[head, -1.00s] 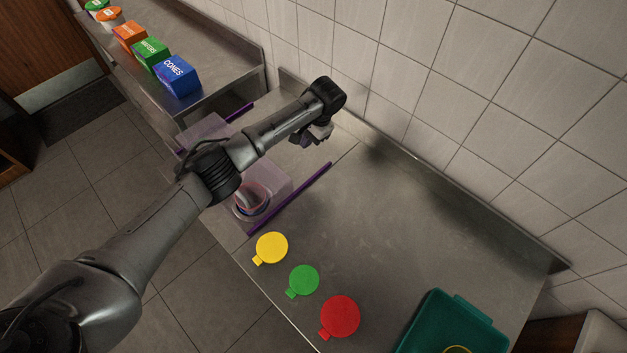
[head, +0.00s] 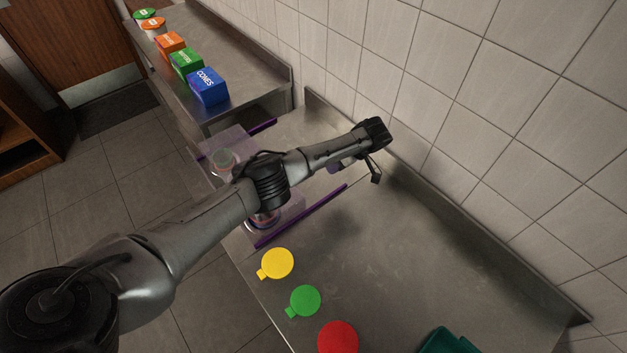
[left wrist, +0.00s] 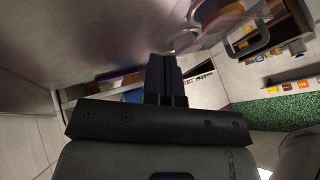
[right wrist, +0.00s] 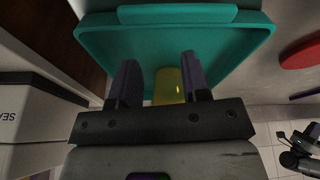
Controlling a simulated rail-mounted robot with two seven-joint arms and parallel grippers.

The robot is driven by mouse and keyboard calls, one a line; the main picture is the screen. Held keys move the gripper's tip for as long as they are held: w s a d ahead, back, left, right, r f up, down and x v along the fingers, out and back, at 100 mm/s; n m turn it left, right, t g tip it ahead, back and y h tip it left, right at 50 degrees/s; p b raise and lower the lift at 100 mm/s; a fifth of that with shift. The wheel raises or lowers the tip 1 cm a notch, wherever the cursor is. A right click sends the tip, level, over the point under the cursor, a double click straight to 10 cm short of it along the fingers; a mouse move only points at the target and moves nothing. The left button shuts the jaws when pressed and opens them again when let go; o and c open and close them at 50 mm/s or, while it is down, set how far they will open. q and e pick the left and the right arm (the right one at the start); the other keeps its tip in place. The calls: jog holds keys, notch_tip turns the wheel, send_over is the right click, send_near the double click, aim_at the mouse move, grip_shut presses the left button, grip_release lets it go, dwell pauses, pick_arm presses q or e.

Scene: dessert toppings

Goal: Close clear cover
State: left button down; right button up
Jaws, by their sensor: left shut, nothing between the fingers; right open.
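A clear cover with purple bars (head: 315,208) lies over the counter's left part in the head view. Its see-through panel shows on both sides of my left arm, with round tubs under it, and the arm hides its middle. My left gripper (head: 374,170) is beyond the cover's right bar, near the wall and above the counter. In the left wrist view its fingers (left wrist: 165,75) are shut together and empty. My right gripper (right wrist: 160,80) is open over a teal bin (right wrist: 90,40), with a yellow object (right wrist: 168,88) seen between its fingers.
Yellow (head: 277,263), green (head: 305,300) and red (head: 338,338) round lids lie along the counter's front edge. A tiled wall (head: 450,110) bounds the back. Boxes, including a blue one (head: 208,86), stand on the far counter. The middle counter is clear.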

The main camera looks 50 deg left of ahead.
pick_arm(q)
jog(key=x, duration=0.9)
jog(key=shift+b, duration=0.3)
pick_arm(e)
jog(key=shift+a+f, duration=0.15)
jog(key=shift+f, duration=0.3)
pick_arm(q)
jog(key=s, duration=0.1)
jog(key=s+p, duration=0.1)
jog(key=shift+s+a+f, duration=0.15)
jog(key=shift+s+a, duration=0.1)
pick_arm(e)
jog(key=shift+r, duration=0.65)
pick_arm(q)
jog(key=shift+s+f+p, duration=0.1)
jog(key=shift+s+p, duration=0.3)
jog(key=shift+s, duration=0.5)
pick_arm(e)
jog(key=shift+r, duration=0.3)
